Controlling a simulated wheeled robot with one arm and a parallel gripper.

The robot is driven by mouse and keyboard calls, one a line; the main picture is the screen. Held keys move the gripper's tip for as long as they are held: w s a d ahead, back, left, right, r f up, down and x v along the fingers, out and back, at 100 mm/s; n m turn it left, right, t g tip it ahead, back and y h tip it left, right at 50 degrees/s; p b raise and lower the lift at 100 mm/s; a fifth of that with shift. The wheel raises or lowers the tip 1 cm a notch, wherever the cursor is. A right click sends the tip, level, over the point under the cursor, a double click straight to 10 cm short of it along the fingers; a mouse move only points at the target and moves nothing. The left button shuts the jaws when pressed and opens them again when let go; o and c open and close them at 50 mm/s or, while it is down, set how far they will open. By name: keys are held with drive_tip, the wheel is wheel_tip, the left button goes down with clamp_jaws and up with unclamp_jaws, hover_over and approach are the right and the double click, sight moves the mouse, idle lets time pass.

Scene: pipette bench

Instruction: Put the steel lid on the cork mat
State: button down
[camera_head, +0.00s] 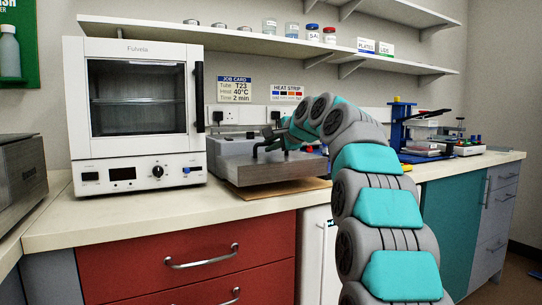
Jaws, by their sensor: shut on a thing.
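The steel lid (280,173) is a grey metal slab with a wide front face, right of the white oven. My gripper (268,142) is above it, its dark fingers shut on the lid near the top; the exact grip point is small and hard to make out. The cork mat (260,196) is a thin brown sheet on the bench, showing as a strip below and in front of the lid. The lid hides most of the mat. I cannot tell whether the lid touches the mat or hangs just above it.
A white oven (140,110) stands close on the left. A grey appliance (235,147) sits behind the lid, partly hidden. A blue stand (398,125) and other equipment are at the right. A shelf (260,42) with jars runs above. Bare bench (130,211) lies front left.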

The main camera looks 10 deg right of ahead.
sight(268, 156)
drive_tip(key=shift+f+b, duration=0.3)
drive_tip(key=shift+f, duration=1.15)
drive_tip(key=c, duration=0.9)
unclamp_jaws()
drive_tip(key=shift+f, duration=0.1)
drive_tip(key=shift+s, duration=0.15)
